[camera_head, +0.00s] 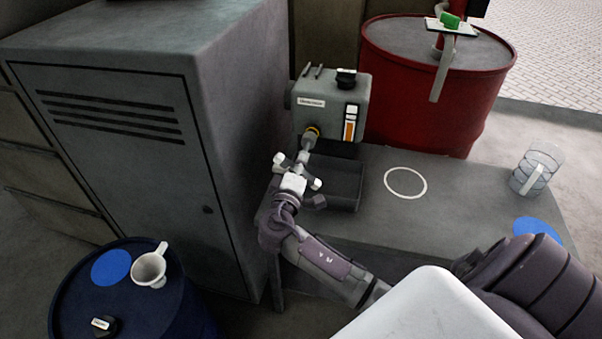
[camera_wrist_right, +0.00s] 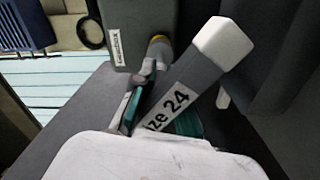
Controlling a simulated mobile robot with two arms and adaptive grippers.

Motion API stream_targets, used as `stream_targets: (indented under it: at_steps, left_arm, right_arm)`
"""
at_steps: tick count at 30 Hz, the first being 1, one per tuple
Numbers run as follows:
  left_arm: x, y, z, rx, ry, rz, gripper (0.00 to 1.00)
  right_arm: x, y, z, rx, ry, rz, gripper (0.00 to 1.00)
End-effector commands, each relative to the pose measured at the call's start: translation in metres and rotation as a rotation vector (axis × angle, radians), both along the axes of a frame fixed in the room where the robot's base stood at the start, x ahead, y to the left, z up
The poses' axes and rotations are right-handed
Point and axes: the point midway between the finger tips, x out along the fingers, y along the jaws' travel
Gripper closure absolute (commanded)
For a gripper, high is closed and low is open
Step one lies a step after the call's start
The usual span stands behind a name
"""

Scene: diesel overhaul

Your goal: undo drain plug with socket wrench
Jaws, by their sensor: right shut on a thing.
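The grey engine housing (camera_head: 328,92) stands at the back of the bench, with the drain plug (camera_head: 313,132) low on its front, ringed in yellow. My right gripper (camera_head: 297,174) is in front of it, shut on the socket wrench (camera_head: 305,157). The wrench's far end reaches the plug; whether it is fully seated on it cannot be told. In the right wrist view the wrench (camera_wrist_right: 208,60) is grey with a white end and a label partly reading "ze 24". The plug's yellow ring (camera_wrist_right: 157,39) shows there, the plug itself mostly hidden. My left gripper is not in view.
A dark open tray (camera_head: 345,188) lies under the plug on the bench (camera_head: 450,195). A clear jug (camera_head: 538,167) stands right. A red drum (camera_head: 435,95) is behind, a grey cabinet (camera_head: 110,110) left, and a blue drum (camera_head: 70,290) with a white cup (camera_head: 150,270) front left.

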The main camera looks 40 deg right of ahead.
Motion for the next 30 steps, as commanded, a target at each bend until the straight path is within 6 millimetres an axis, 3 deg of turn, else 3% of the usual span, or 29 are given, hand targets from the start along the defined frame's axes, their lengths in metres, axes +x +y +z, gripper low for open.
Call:
stream_targets:
  at_steps: [1, 18, 21, 25, 30]
  left_arm:
    - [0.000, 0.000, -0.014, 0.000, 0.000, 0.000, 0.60]
    - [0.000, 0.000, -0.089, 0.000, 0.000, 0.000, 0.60]
    - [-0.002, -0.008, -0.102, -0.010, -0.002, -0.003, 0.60]
    - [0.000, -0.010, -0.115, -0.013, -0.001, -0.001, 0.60]
    - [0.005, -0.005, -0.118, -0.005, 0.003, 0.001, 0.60]
  right_arm:
    - [0.000, 0.000, -0.006, 0.028, -0.038, 0.000, 1.00]
    - [0.000, 0.000, -0.006, 0.338, -0.400, 0.000, 1.00]
    - [0.000, 0.000, -0.007, 0.391, -0.462, 0.001, 1.00]
    - [0.000, 0.000, -0.006, 0.451, -0.532, 0.000, 1.00]
    - [0.000, 0.000, -0.001, 0.486, -0.572, 0.001, 1.00]
